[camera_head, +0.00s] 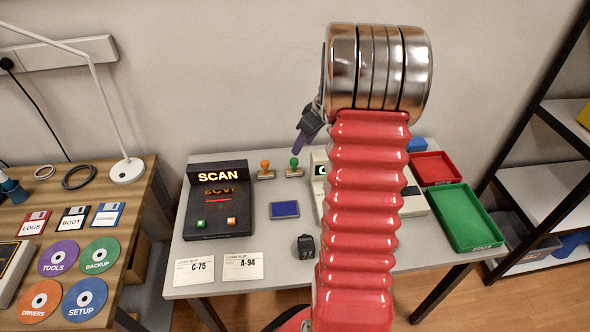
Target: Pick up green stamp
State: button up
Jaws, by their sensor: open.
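The green stamp (294,168) stands upright on the grey table (262,237), towards its back. It has a round green knob on a light base. My gripper (303,142) shows just left of my red arm, in front of the wall and above the stamp in the picture. It is apart from the stamp. It is open, and nothing shows in it. Part of it is hidden behind my arm.
An orange-topped stamp (265,170) stands just left of the green one. A blue pad (285,209), a SCAN device (218,205), two paper cards and a small black object (305,247) lie around. My arm hides part of a beige device (319,184). Red (432,168) and green trays (468,217) are right.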

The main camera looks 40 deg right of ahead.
aim_at(295, 159)
jog(key=x, duration=0.6)
jog(key=shift+f, duration=0.1)
jog(key=shift+x, duration=2.5)
jog(key=shift+s+d, duration=0.1)
jog(key=shift+s, duration=0.05)
jog(key=shift+c, duration=0.4)
grip_shut()
